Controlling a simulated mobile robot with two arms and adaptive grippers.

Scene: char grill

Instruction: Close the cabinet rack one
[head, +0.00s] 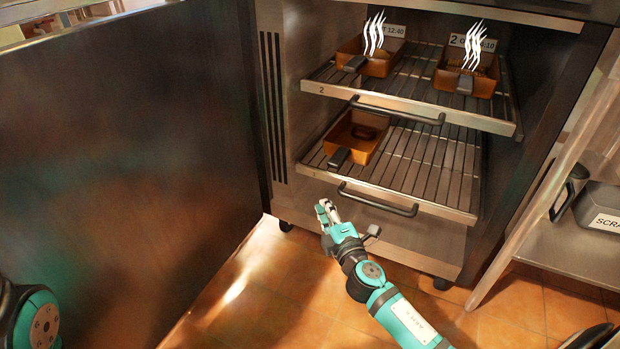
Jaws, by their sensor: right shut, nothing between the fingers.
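The cabinet (285,203) stands open, with its large dark door (130,150) swung out to the left. Two wire racks sit inside, both seeming to stick out toward the front. The upper rack (410,112) has a "2" on its front edge and a dark bar handle. My right gripper (326,211) is shut and empty, just in front of and below the lower rack's left front. Only part of my left arm shows at the bottom left; its gripper is out of view.
The upper rack holds two orange trays (372,63) with steam marks and labels. The lower rack holds one orange tray (357,135). A steel shelf with a bin marked "SCRA" (600,222) stands at the right. The tiled floor (270,270) in front is clear.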

